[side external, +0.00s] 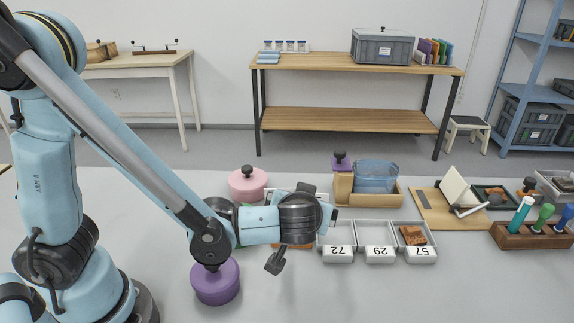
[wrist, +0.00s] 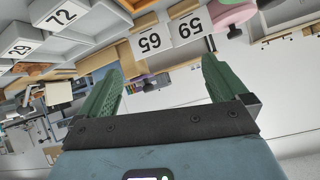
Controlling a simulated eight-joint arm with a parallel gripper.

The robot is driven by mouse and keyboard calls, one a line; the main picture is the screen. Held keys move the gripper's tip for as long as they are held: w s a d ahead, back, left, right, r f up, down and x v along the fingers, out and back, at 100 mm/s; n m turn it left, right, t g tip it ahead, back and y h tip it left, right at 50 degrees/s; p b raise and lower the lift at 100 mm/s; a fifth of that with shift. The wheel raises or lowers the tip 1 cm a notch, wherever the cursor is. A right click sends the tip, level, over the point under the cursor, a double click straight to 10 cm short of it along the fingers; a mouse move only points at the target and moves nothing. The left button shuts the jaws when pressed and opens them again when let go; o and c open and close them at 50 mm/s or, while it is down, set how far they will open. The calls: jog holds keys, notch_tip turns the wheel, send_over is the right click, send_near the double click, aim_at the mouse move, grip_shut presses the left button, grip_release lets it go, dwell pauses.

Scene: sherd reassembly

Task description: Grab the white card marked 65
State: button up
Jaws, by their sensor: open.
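My gripper (wrist: 160,66) is open and empty. Its two green fingers are spread wide, and card 65 appears between and beyond their tips, apart from both. In the side external view my wrist (side external: 300,218) hangs over the left end of the tray row and hides card 65.
Trays with cards 72 (side external: 338,250), 29 (side external: 379,251) and 57 (side external: 420,251) continue right. A purple lidded jar (side external: 216,284) stands in front of my wrist, a pink one (side external: 248,184) behind. A wooden box (side external: 345,188) is behind the trays. The front right table is clear.

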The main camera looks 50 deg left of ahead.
jog(key=w+f, duration=0.1)
jog(key=w+f+n+t+y, duration=0.1)
jog(key=w, duration=0.1)
jog(key=w+a+f+n+t, duration=0.1)
jog(key=shift+w+f+y, duration=0.15)
jog(key=shift+w+y, duration=0.15)
jog(key=shift+a+r+x, duration=0.1)
jog(key=shift+r+x, duration=0.05)
jog(key=shift+x, duration=1.15)
jog(key=shift+a+r+x, duration=0.1)
jog(key=shift+x, duration=1.2)
jog(key=c, duration=1.2)
jog(key=shift+r, duration=0.15)
